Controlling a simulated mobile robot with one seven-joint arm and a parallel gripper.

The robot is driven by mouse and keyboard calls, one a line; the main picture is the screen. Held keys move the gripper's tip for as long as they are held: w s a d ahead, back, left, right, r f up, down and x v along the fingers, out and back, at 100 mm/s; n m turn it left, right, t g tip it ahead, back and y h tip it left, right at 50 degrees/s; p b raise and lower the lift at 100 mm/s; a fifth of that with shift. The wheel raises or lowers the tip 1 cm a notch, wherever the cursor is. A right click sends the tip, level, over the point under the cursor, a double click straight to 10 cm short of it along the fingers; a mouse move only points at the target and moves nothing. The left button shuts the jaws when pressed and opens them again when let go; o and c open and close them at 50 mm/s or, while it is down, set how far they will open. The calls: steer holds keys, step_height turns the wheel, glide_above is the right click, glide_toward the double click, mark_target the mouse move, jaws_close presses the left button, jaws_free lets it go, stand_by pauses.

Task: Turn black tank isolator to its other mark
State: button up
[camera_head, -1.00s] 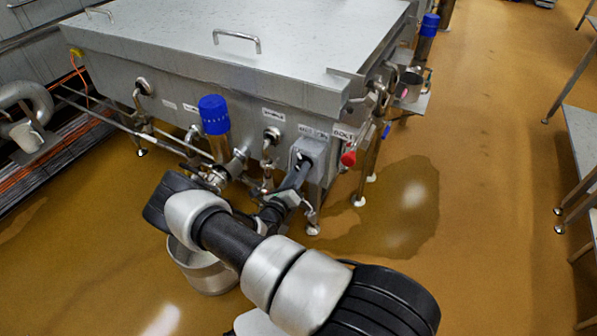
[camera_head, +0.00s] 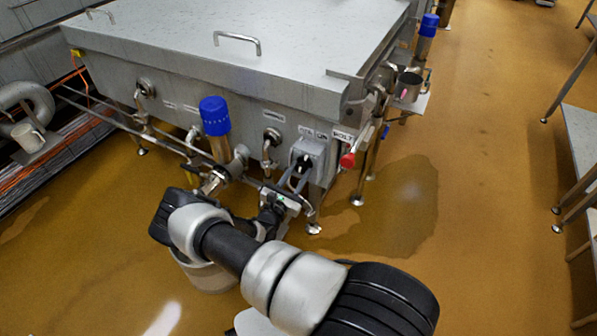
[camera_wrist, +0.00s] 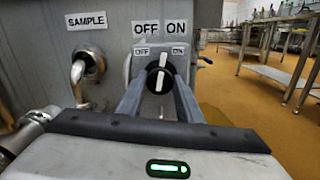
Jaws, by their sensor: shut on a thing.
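The black tank isolator (camera_wrist: 159,83) is a round knob with a white pointer bar, on a grey box on the tank's side. Its pointer stands nearly upright, top leaning slightly right, between the OFF mark (camera_wrist: 142,51) and the ON mark (camera_wrist: 178,50). In the head view the isolator (camera_head: 303,160) is small and partly covered by my fingers. My gripper (camera_wrist: 160,88) is shut on the knob, one grey finger on each side. My gripper (camera_head: 301,170) also shows in the head view, reaching to the box from the front.
A SAMPLE outlet (camera_wrist: 84,69) juts out left of the box. A blue-capped valve (camera_head: 215,116) stands further left and a red-ended handle (camera_head: 348,160) sits close right.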

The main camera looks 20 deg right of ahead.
steer(key=m+p, duration=0.1)
steer(key=m, duration=0.6)
steer(key=shift+a+f+g, duration=0.1)
steer(key=shift+g, duration=0.2)
steer(key=shift+m, duration=0.3)
steer(key=o, duration=1)
steer(key=shift+h, duration=0.3)
steer(key=shift+o, duration=0.2)
steer(key=p+v, duration=0.2)
steer(key=v, duration=1.5)
steer(key=shift+s, duration=0.15)
steer(key=shift+a, duration=0.15)
